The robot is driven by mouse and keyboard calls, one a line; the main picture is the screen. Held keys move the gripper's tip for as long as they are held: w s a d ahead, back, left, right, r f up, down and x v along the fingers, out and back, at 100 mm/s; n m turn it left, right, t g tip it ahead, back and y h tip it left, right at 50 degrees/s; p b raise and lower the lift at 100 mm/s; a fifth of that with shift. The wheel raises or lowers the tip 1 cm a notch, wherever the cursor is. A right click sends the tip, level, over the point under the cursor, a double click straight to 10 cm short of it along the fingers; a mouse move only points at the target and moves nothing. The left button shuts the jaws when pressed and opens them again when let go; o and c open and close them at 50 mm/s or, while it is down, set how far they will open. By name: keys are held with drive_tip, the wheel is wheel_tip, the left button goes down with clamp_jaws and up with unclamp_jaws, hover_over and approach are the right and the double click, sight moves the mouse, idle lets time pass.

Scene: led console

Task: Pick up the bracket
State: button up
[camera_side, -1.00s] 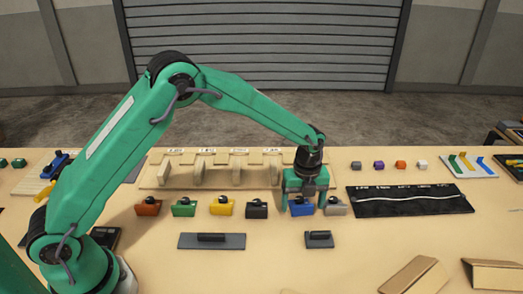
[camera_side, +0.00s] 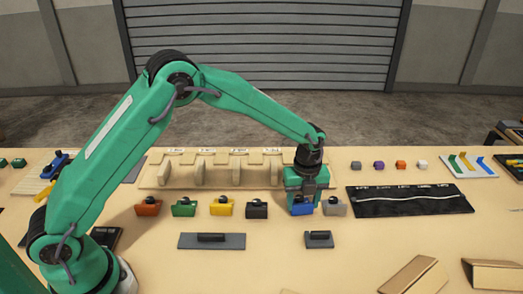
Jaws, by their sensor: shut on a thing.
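A row of small coloured pieces with black tops lies on the table: orange (camera_side: 148,207), green (camera_side: 184,208), yellow (camera_side: 221,208), black (camera_side: 257,210), blue and grey (camera_side: 334,207). The blue piece, which I take as the bracket (camera_side: 302,210), is under my gripper (camera_side: 303,202). My gripper points straight down and is shut on this blue bracket. The jaws hide its upper part. The bracket appears to be still at table height, in line with the others.
Behind the row stands a wooden rack (camera_side: 215,185) with labelled slots. In front lie two dark grey plates with black handles (camera_side: 212,241) (camera_side: 319,240). A black mat with a white line (camera_side: 409,200) lies to the right. The front middle of the table is clear.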

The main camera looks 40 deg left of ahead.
wheel_tip(320, 180, up, 4)
drive_tip(key=shift+s+d, duration=0.1)
drive_tip(key=shift+d, duration=0.05)
drive_tip(key=s+d+r, duration=0.6)
drive_tip(key=s+d, duration=0.1)
drive_tip(key=s, duration=0.1)
drive_tip(key=shift+s+d+r, duration=0.2)
drive_tip(key=shift+d+r, duration=0.05)
drive_tip(key=shift+d, duration=0.05)
drive_tip(key=shift+w, duration=0.1)
approach(303, 204)
drive_tip(key=s+d+r, duration=0.1)
drive_tip(key=d+r, duration=0.1)
drive_tip(key=w+a, duration=0.5)
drive_tip(key=a, duration=0.6)
drive_tip(key=w+a+f+m, duration=0.1)
drive_tip(key=w+a, duration=0.4)
drive_tip(key=a, duration=0.6)
drive_tip(key=shift+w+f, duration=0.15)
drive_tip(key=shift+w, duration=0.2)
drive_tip(key=shift+f, duration=0.1)
drive_tip(key=shift+f, duration=3.2)
